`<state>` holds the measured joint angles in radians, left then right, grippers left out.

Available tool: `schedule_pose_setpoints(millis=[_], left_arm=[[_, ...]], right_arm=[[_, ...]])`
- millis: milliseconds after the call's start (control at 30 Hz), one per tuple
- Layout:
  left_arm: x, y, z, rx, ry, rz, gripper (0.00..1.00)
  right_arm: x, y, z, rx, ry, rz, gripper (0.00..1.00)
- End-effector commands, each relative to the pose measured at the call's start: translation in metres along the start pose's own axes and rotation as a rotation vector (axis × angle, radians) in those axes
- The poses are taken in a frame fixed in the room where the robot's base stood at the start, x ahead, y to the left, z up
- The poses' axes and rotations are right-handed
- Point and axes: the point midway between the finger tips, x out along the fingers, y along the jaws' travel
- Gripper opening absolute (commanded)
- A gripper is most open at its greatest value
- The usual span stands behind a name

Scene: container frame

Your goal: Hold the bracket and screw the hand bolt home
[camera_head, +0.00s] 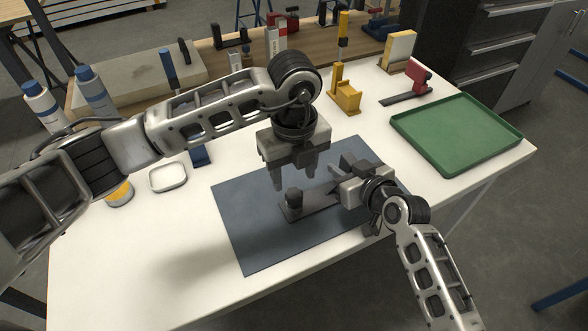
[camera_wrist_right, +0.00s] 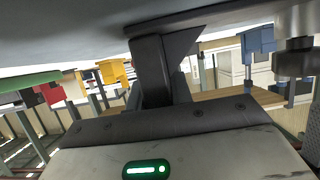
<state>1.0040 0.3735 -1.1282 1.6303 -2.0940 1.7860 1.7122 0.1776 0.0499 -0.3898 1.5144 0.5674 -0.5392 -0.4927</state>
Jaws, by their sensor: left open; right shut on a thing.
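A dark bracket (camera_head: 312,208) lies on the blue-grey mat (camera_head: 250,235). A dark knob, apparently the hand bolt (camera_head: 294,198), stands upright at the bracket's left end. My right gripper (camera_head: 342,188) comes in from the right and is shut on the bracket's right part; its jaws hide that part. My left gripper (camera_head: 294,177) points down with its fingers apart, just above and behind the knob, and appears empty. I cannot tell how deep the bolt sits. In the right wrist view a dark finger (camera_wrist_right: 152,70) stands in front of the camera; the grip itself is unclear.
A green tray (camera_head: 455,133) is at the right, with a red-headed tool (camera_head: 412,84) and a yellow stand (camera_head: 345,95) behind. A white dish (camera_head: 168,177) and bottles (camera_head: 95,92) are at the left. The table's front left is clear.

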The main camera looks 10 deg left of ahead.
Motion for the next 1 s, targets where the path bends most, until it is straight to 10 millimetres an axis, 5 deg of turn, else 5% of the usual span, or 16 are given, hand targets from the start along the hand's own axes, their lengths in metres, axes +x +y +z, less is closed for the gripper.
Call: schedule_pose_setpoints(millis=[267,700,1000], left_arm=[[0.006,0.0,0.0,0.002,0.001,0.002,0.5],[0.068,0.0,-0.001,0.004,0.002,0.003,0.5],[0.08,0.0,0.0,0.004,0.0,0.0,0.5]], right_arm=[[0.0,0.0,0.0,0.0,0.0,0.0,0.0],[0.0,0.0,0.0,0.0,0.0,0.0,0.0],[0.0,0.0,0.0,0.0,0.0,0.0,0.0]])
